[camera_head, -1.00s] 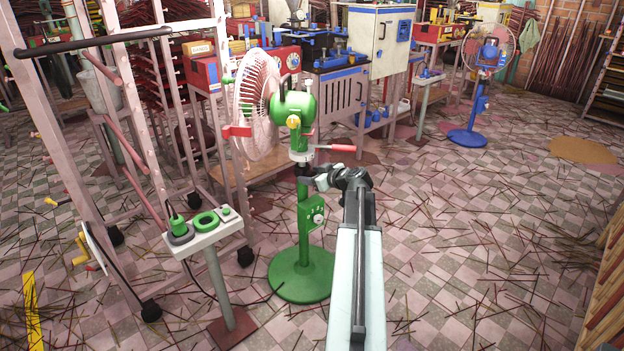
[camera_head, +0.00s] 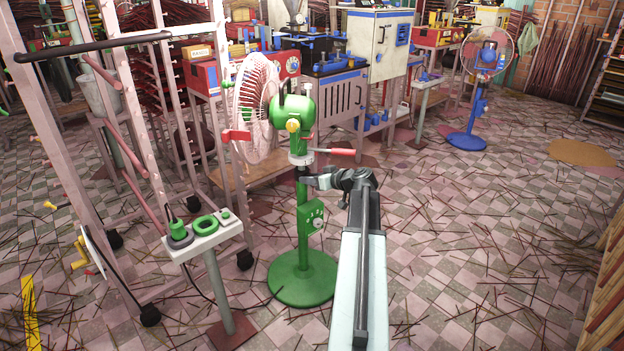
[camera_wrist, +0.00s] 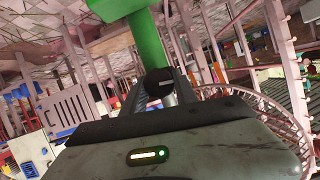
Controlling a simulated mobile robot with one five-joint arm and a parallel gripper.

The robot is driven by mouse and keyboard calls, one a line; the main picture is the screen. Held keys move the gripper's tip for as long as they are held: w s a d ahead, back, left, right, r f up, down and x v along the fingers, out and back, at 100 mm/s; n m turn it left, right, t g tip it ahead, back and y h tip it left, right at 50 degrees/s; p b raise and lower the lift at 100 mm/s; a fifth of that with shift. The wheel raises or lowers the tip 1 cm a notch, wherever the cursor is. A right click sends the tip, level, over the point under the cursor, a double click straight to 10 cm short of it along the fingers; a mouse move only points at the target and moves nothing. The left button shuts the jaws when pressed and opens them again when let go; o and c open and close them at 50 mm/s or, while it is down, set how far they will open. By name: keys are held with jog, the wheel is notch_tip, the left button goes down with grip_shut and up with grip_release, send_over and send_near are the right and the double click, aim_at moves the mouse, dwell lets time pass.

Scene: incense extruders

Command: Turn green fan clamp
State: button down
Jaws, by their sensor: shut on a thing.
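The green fan (camera_head: 293,110) stands on a green pole and round green base (camera_head: 302,279). Its pinkish cage faces left. A white collar and a red-tipped lever (camera_head: 340,152) sit under the motor. Below them, a dark clamp knob (camera_wrist: 158,83) on the green pole (camera_wrist: 149,38) shows in the wrist view. My gripper (camera_head: 309,181) reaches the pole from the right, just below the collar. In the wrist view my gripper (camera_wrist: 160,95) is shut on the dark knob. The fingers hide much of the knob in the head view.
A control stand (camera_head: 203,237) with green buttons is left of the fan, beside a tall pink wheeled rack (camera_head: 75,215). A blue fan (camera_head: 467,138) stands at the back right.

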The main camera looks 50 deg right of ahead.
jog(key=c, duration=1)
grip_release()
jog(key=shift+o, duration=0.2)
jog(key=p+v, duration=0.3)
jog(key=v, duration=0.5)
